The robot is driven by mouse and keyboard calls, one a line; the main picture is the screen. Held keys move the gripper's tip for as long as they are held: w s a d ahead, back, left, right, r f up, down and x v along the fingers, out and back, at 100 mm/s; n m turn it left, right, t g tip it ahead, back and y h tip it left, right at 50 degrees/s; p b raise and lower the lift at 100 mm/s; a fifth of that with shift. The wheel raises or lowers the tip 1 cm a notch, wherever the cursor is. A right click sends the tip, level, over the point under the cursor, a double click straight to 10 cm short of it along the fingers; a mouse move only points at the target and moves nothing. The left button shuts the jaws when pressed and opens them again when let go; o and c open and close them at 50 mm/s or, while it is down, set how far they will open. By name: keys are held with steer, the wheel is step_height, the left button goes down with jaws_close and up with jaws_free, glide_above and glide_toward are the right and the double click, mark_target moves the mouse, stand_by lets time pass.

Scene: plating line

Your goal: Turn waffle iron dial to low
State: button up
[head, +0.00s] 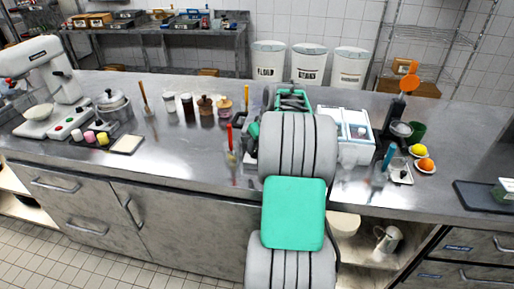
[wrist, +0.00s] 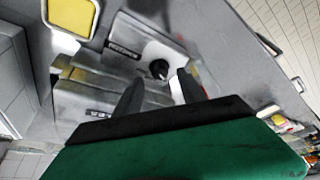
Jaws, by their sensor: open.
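In the wrist view a small black dial knob (wrist: 158,68) sits on a pale round plate on the front of a grey metal appliance, which looks like the waffle iron (wrist: 90,98). The labels beside it are too blurred to read, so I cannot tell the dial's setting. My gripper (wrist: 160,77) is open, with one dark finger to each side of the knob in the picture. I cannot tell whether either finger touches it. In the head view my arm covers the dial and most of the appliance.
The steel counter (head: 200,150) holds jars (head: 205,108) left of my arm and a white lidded container (head: 352,135) to its right. A red-handled tool (head: 230,137) stands close to my arm. A stand mixer (head: 45,80) is at far left; a lemon (head: 419,150) and orange (head: 426,164) are right.

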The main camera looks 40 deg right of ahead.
mark_target(255, 154)
steer(key=shift+x, duration=1.45)
steer(key=shift+c, duration=0.5)
jaws_close()
